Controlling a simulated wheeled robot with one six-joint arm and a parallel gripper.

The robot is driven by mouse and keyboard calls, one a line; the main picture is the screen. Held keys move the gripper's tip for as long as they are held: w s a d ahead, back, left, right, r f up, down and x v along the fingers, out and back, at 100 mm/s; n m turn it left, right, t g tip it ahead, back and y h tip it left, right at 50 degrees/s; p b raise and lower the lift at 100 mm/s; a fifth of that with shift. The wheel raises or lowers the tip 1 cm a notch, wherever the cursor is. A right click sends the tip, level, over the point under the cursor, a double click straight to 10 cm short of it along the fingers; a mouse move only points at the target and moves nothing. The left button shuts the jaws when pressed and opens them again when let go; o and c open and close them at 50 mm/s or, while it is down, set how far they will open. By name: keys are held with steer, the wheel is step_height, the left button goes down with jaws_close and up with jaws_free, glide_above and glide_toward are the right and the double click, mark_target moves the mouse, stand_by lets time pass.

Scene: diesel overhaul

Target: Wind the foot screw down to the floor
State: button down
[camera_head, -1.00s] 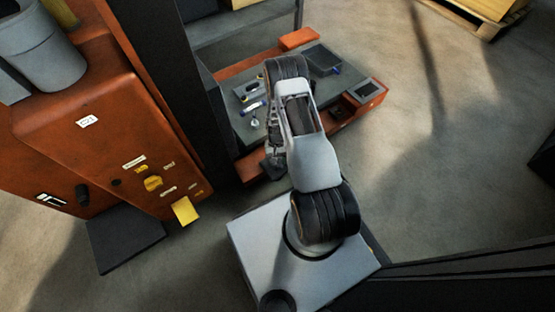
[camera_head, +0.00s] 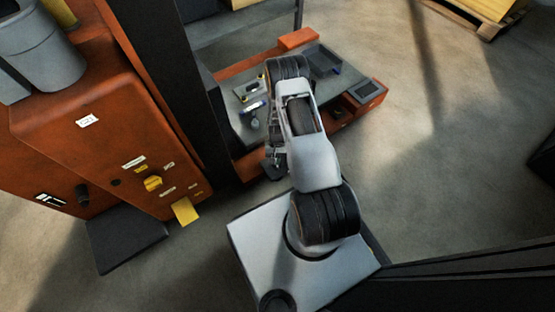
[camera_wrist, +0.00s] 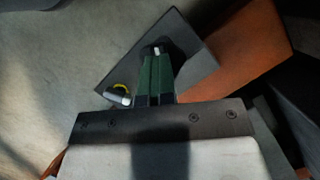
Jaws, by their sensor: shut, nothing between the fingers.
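My gripper (camera_head: 272,163) hangs at the near edge of the low orange-framed cart, left of my arm, in the head view. In the wrist view the two dark green fingers (camera_wrist: 156,62) are shut together with nothing between them. Their tips lie over a dark flat plate (camera_wrist: 190,62); I cannot tell whether they touch it. A small white piece with a yellow ring (camera_wrist: 120,94) shows just left of the fingers. I cannot make out the foot screw for certain in either view.
The cart's grey deck (camera_head: 318,88) carries small tools and a dark tray. An orange cabinet (camera_head: 110,125) with yellow labels stands at the left, a black mat (camera_head: 125,238) at its foot. A dark post (camera_head: 165,80) rises between them.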

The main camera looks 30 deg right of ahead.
steer(key=m+y, duration=0.1)
steer(key=m, duration=0.3)
steer(key=shift+f+t, duration=0.1)
steer(key=shift+t, duration=0.3)
steer(key=m+t+y+b, duration=0.1)
steer(key=m, duration=0.3)
steer(key=shift+f+m, duration=0.1)
steer(key=shift+m, duration=0.2)
steer(key=m+b, duration=0.1)
steer(key=m+t, duration=0.1)
steer(key=m, duration=0.1)
steer(key=shift+f+t+b, duration=0.25)
steer(key=shift+t+b, duration=0.05)
steer(key=shift+b, duration=0.1)
steer(key=shift+r+m, duration=0.1)
steer(key=shift+m, duration=0.6)
steer(key=shift+b, duration=0.4)
